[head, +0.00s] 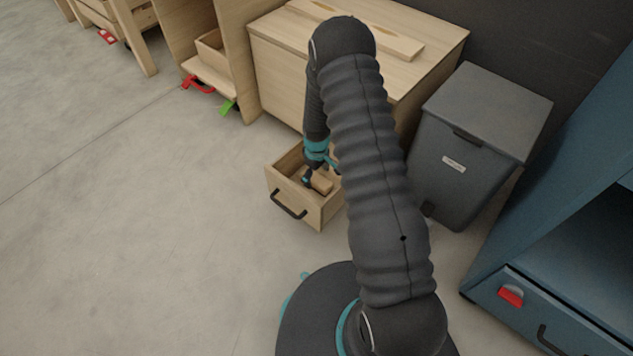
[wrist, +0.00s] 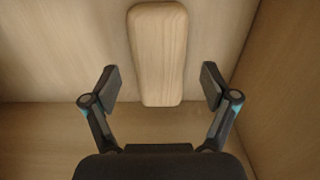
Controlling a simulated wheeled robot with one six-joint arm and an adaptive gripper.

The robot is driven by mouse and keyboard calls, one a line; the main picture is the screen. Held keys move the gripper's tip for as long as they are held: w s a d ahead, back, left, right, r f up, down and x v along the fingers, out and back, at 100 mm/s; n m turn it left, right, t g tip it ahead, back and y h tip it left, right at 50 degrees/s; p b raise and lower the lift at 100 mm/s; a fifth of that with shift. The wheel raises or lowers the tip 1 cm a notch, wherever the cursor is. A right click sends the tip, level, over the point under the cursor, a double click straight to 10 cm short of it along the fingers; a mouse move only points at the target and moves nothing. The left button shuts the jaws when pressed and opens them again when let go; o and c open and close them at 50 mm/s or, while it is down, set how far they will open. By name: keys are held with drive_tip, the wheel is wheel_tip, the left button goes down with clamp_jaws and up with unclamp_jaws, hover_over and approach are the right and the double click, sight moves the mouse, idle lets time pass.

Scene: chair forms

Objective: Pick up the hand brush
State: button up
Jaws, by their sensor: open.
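The hand brush shows as a pale wooden, rounded oblong (wrist: 158,50) in the wrist view, lying in an open wooden drawer. In the head view a small wooden piece of it (head: 321,181) shows inside the drawer (head: 312,216), partly hidden by my arm. My gripper (wrist: 160,84) is open and empty, with one finger on each side of the brush's near part and gaps on both sides. Whether the fingertips are down at the brush's height I cannot tell. Bristles are not visible.
The drawer's side wall (wrist: 277,95) rises to the right of my gripper. A wooden cabinet (head: 290,70) stands behind the drawer, a dark grey bin (head: 470,150) to its right, and a blue cabinet (head: 520,265) at the far right.

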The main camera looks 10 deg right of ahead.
sight(317, 178)
drive_tip(key=shift+f, duration=0.95)
drive_tip(key=c, duration=1.3)
drive_tip(key=shift+r+p, duration=0.45)
drive_tip(key=shift+r, duration=4.6)
drive_tip(key=shift+c, duration=0.2)
